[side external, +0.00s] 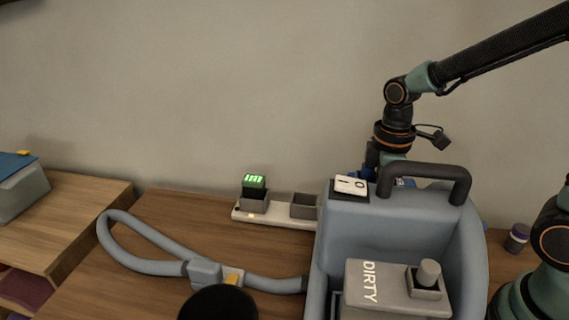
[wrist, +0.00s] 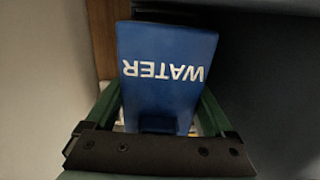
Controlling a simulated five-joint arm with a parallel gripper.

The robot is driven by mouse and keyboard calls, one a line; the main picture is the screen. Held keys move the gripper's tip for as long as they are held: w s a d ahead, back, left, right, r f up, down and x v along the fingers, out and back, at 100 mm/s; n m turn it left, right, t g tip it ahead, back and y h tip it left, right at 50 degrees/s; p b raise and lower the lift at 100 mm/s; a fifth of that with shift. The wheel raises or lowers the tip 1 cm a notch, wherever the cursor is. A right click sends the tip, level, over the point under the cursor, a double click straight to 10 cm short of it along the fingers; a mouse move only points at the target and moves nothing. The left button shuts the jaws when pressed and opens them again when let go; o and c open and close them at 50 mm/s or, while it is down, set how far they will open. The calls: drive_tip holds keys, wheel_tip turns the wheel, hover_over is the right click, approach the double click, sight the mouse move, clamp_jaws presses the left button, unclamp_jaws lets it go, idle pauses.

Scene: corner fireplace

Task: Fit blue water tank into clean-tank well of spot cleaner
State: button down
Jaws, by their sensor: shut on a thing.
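The blue water tank (wrist: 165,70), marked WATER, fills the middle of the wrist view, its lettering upside down. My gripper (wrist: 158,118) is shut on it, with green fingers on both sides. The grey-blue spot cleaner (side external: 385,225) stands on the bench in the side view. My gripper is behind the cleaner's upper body there, mostly hidden, with only a little blue (side external: 364,173) showing. The clean-tank well cannot be made out, and I cannot tell whether the tank touches it. A dark surface (wrist: 265,75) lies close right of the tank in the wrist view.
The cleaner's black handle (side external: 432,173) and switch (side external: 351,184) stand near my wrist. The DIRTY tank (side external: 395,293) sits in front. A charger strip (side external: 275,218) with a green-lit battery (side external: 254,183), a looped hose (side external: 150,235) and a purple jar (side external: 517,238) are on the bench.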

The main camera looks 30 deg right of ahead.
drive_tip(key=shift+f, duration=0.1)
unclamp_jaws()
wheel_tip(320, 180, up, 12)
drive_tip(key=shift+r, duration=0.2)
drive_tip(key=shift+f, duration=0.1)
idle(0.3)
wheel_tip(320, 180, down, 10)
idle(0.8)
